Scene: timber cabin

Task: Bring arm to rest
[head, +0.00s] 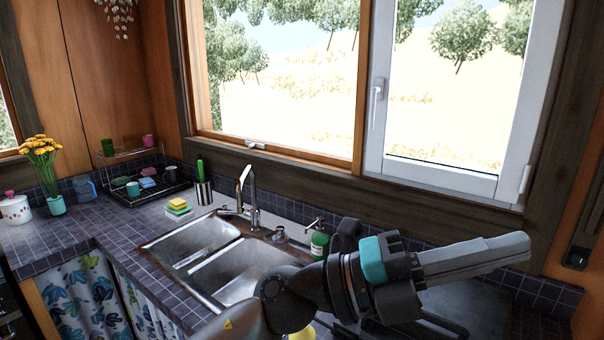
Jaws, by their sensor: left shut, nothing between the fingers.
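My right gripper does not show.
A double steel sink (235,271) with a tap (247,195) is set in the tiled counter (60,240). Left stand a dish rack (150,190), sponges (178,206) and flowers (42,150). A green bottle (319,244) stands close behind my arm. A dark surface lies below the gripper.

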